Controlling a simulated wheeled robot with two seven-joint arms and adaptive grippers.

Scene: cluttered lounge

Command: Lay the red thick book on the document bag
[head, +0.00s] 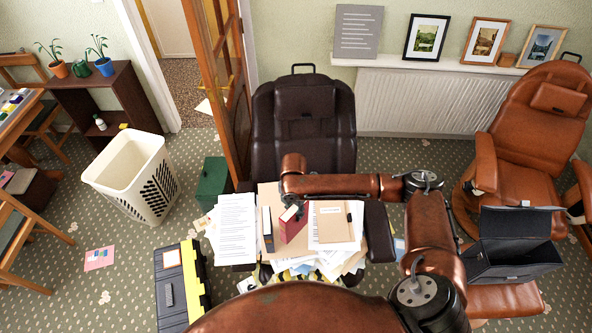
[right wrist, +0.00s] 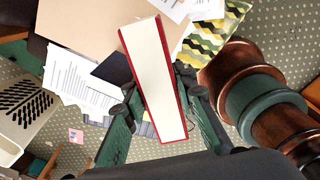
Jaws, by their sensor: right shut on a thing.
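The red thick book (head: 294,224) is held on edge over the pile of papers in the head view. In the right wrist view the book (right wrist: 152,75) shows its cream page edges between red covers. My right gripper (right wrist: 157,84) is shut on it, with a finger on each side. In the head view my own wrist hides most of that gripper. I cannot tell whether the book still touches the pile. The black document bag (head: 513,262) stands at the far right, its flap raised, apart from the book. My left gripper is not in view.
Papers (head: 237,228), a dark binder (head: 267,229) and a tan folder (head: 334,222) crowd the surface around the book. The dark armchair (head: 304,115) is behind it. The bag rests on a brown footstool (head: 508,299) by the brown armchair (head: 535,140). A toolbox (head: 171,283) stands at left.

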